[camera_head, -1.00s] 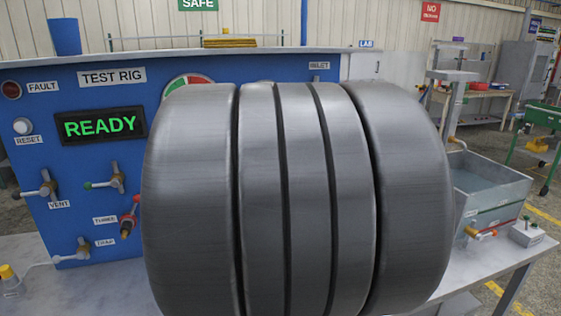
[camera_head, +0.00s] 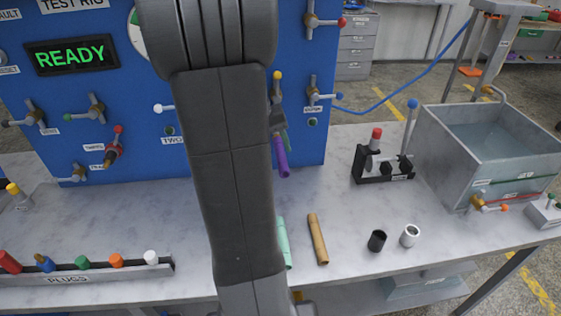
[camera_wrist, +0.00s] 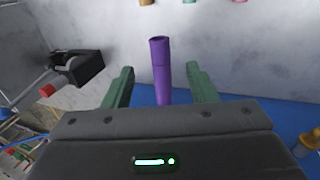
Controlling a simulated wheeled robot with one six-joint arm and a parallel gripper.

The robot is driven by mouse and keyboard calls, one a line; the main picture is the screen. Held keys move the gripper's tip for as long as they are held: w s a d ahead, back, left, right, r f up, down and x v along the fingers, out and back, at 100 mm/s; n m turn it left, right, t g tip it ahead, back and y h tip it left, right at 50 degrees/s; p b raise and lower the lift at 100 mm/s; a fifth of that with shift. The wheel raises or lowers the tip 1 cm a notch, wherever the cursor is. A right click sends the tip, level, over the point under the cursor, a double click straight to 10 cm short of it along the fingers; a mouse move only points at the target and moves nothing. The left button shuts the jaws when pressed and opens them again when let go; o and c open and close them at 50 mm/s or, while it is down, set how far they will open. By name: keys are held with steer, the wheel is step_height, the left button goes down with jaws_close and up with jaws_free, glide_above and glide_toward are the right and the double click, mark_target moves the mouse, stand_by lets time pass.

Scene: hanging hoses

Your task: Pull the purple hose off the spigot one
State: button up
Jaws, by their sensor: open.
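The purple hose (camera_head: 282,162) hangs down in front of the blue panel, just right of my arm in the head view. In the wrist view the hose (camera_wrist: 160,62) stands between the two green fingers of my gripper (camera_wrist: 160,78), with a gap on each side. My gripper is open around it and apart from it. In the head view my gripper (camera_head: 281,128) is mostly hidden behind my arm. A yellow-handled valve (camera_head: 277,88) shows above the hose. The hose's upper end and its joint to the spigot are hidden, and no "one" label is readable.
A worktop (camera_head: 345,220) spreads below, with a tan tube (camera_head: 318,238), a mint tube (camera_head: 284,240), a black ring (camera_head: 377,241) and a white ring (camera_head: 410,236). A black fixture (camera_head: 382,168) and a water tank (camera_head: 490,140) stand right. A plug rack (camera_head: 85,275) lies left.

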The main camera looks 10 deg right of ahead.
mark_target(282, 167)
steer(key=x, duration=0.7)
steer(key=shift+c, duration=0.4)
jaws_close()
stand_by(0.4)
steer(key=shift+s, duration=1.1)
stand_by(1.4)
steer(key=shift+s+b, duration=0.4)
steer(key=shift+s, duration=0.7)
